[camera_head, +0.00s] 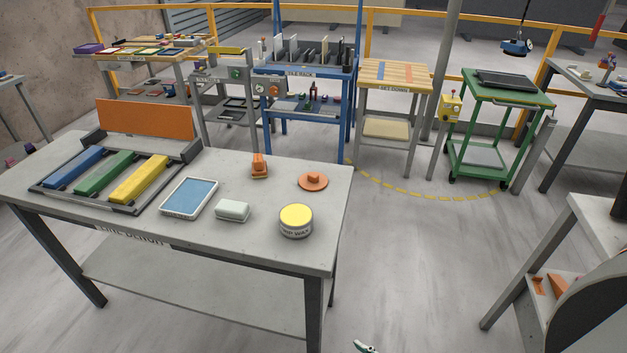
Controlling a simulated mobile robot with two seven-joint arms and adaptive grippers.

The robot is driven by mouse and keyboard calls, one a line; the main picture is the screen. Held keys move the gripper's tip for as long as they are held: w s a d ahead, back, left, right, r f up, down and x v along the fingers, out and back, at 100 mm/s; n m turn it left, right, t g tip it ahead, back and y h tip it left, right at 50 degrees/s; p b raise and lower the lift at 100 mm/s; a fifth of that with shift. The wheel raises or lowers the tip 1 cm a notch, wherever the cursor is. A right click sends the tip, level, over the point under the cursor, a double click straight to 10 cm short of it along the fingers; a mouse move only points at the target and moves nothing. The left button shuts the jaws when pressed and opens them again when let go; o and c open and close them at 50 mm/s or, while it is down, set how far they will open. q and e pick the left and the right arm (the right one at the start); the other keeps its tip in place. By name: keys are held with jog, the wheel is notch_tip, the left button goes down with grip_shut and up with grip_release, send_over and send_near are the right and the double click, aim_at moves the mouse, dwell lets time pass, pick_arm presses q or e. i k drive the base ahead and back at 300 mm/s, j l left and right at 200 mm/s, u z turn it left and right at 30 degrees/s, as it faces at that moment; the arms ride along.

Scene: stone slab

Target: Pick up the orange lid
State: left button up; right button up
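The orange lid (313,181) is a flat round disc with a small raised knob in the middle. It lies flat, knob up, on the grey slab table (335,215), near the table's right end and back from the front edge. It stands apart from its neighbours, and nothing covers it.
A yellow-topped wax tin (295,220) stands in front of the lid. An orange block-like tool (260,166) is left of it. A pale green block (233,209), a blue tray (189,197) and a rack of coloured bars (139,181) lie farther left.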

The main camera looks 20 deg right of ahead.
aim_at(312, 182)
jog(key=i+l+u, duration=0.15)
jog(key=l+u, duration=0.3)
jog(key=l, duration=0.45)
jog(key=l+u, duration=0.45)
jog(key=l, duration=0.45)
jog(key=l+u, duration=0.45)
jog(key=l, duration=0.45)
jog(key=l+u, duration=0.3)
jog(key=l, duration=0.45)
jog(key=l+u, duration=0.35)
jog(key=l, duration=0.45)
jog(key=k+l+u, duration=0.1)
jog(key=l+u, duration=0.2)
jog(key=l, duration=0.45)
